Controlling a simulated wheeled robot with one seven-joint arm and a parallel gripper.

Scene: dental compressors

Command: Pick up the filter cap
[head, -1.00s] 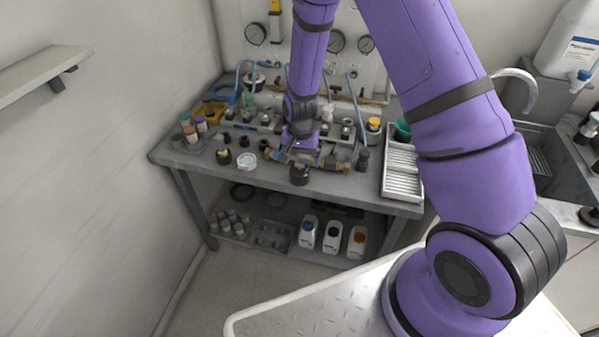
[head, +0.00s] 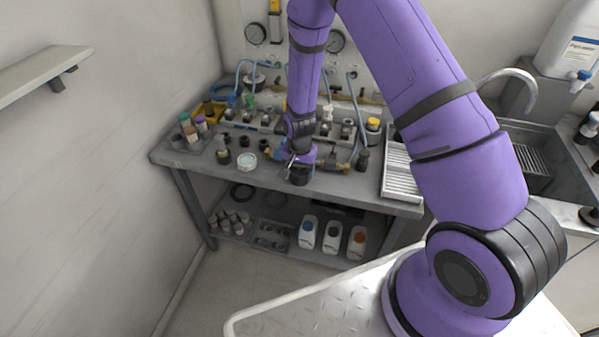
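A short black cylinder (head: 299,177), which looks like the filter cap, stands on the bench near its front edge. My purple gripper (head: 298,166) is right above and behind it, pointing down. The gripper's lower end overlaps the top of the black cylinder in the picture. The fingers are too small and too covered to show whether they are open, or whether they touch the cylinder.
A white ribbed tray (head: 401,178) lies at the right. Blue hoses and valves stand behind.

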